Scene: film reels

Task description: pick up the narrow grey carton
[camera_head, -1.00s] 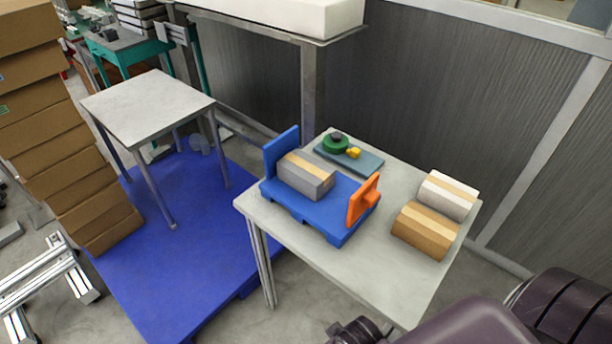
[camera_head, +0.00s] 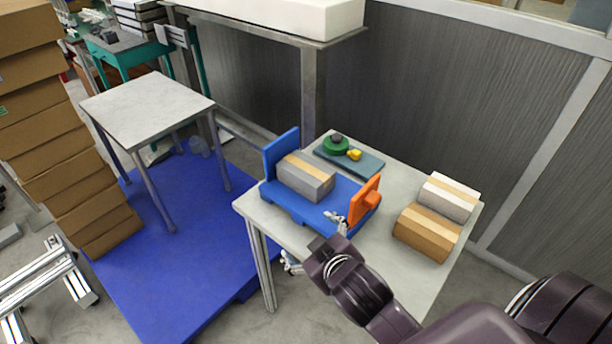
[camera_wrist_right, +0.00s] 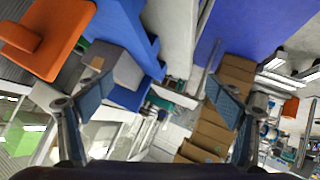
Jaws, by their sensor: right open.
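The narrow grey carton (camera_head: 317,187), with a tan tape strip along its top, lies on the blue stand (camera_head: 289,205) on the table. A blue upright plate rises at its left end and an orange plate (camera_head: 362,200) stands to its right. My right gripper (camera_head: 312,241) is open and empty at the stand's front edge, apart from the carton. In the right wrist view, the open fingers (camera_wrist_right: 160,80) spread wide; the carton (camera_wrist_right: 128,72) shows partly, beyond the left finger. My left gripper is not in view.
A white carton (camera_head: 449,197) and a brown carton (camera_head: 427,232) lie side by side on the table's right. A teal board (camera_head: 365,163) with green and yellow parts lies behind the stand. The table's (camera_head: 395,275) front right is bare.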

